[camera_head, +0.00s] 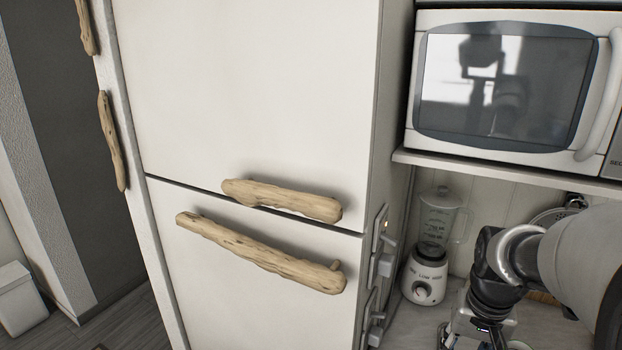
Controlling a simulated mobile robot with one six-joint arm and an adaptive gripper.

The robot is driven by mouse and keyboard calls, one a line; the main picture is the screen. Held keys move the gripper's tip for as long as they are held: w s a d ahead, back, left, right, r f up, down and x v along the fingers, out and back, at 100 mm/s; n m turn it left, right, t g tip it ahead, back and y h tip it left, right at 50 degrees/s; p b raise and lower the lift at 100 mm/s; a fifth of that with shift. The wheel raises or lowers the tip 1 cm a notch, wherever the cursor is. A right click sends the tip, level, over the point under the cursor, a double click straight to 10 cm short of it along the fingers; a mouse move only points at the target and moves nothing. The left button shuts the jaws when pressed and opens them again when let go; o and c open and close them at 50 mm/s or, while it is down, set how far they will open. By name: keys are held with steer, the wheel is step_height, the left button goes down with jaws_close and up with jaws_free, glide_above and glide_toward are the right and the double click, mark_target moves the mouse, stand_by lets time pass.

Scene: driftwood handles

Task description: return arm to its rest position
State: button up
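My arm (560,262) enters at the lower right, in front of the counter area. My gripper (470,335) is at the bottom edge, right of the white cabinet; only its upper part shows and the fingertips are cut off or too small to read. No object can be made out in it. Two driftwood handles, an upper one (283,199) and a lower one (258,252), are fixed to the white cabinet doors, left of my gripper and apart from it. The upper door (250,90) and lower door (215,290) both look shut.
A white microwave (505,80) stands on a shelf (500,170) above my arm. A blender (430,255) stands on the counter just left of my arm. A white bin (18,300) and open floor lie at the far left.

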steer(key=s+a+r+n+t+b, duration=0.1)
steer(key=s+a+r+n, duration=0.1)
steer(key=s+a, duration=0.5)
steer(key=s+a+r+n+t+b, duration=0.1)
steer(key=s+a+r+n+t, duration=0.1)
steer(key=s+a, duration=0.5)
steer(key=shift+s+a+r+n+t, duration=0.15)
steer(key=shift+a+r+n+t, duration=0.15)
steer(key=shift+a+n, duration=0.6)
